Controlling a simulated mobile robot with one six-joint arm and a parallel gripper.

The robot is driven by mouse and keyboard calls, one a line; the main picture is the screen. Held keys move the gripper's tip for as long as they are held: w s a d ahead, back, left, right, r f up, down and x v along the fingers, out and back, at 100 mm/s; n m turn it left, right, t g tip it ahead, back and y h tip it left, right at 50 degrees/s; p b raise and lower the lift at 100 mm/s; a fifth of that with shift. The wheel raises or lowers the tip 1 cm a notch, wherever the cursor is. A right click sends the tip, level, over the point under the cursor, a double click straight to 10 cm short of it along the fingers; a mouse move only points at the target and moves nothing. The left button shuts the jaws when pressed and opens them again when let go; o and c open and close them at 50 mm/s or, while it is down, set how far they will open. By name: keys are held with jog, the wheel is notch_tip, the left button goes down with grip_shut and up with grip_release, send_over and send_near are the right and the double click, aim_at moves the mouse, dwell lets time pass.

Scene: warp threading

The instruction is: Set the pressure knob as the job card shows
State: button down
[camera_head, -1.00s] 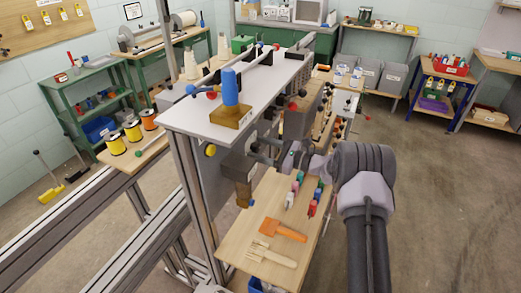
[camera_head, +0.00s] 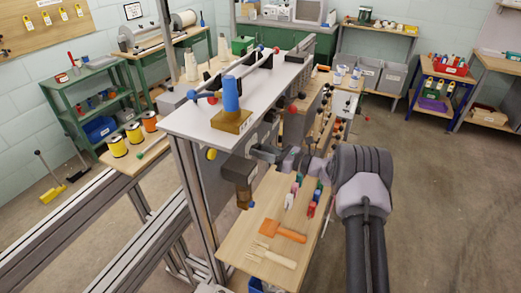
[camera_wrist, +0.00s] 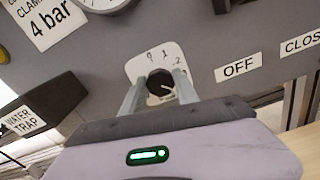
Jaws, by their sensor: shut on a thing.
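The black pressure knob (camera_wrist: 160,82) sits on a pale dial plate (camera_wrist: 143,63) on the grey panel in the wrist view. The numbers 0, 1 and 2 are readable along the plate's top; the lower marks are partly hidden. A small white mark shows on the knob's face, toward the lower right. My gripper (camera_wrist: 159,88) is shut on the knob, one finger on each side. A white card (camera_wrist: 45,20) reading "4 bar" is at upper left, its top line cut off. In the head view my gripper (camera_head: 258,154) is at the machine's side, with the knob not discernible.
In the wrist view, a gauge (camera_wrist: 103,3) is cut off above, and an OFF label (camera_wrist: 238,67) is to the right. A dark block (camera_wrist: 50,103) is at left near a WATER TRAP label (camera_wrist: 17,122). In the head view, a wooden shelf (camera_head: 240,245) with tools lies below my gripper.

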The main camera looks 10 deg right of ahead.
jog(key=c, duration=0.9)
grip_release()
jog(key=p+v, duration=0.2)
jog(key=v, duration=1.5)
jog(key=shift+s+d+p, duration=0.15)
jog(key=shift+p, duration=0.2)
jog(key=shift+r, duration=0.1)
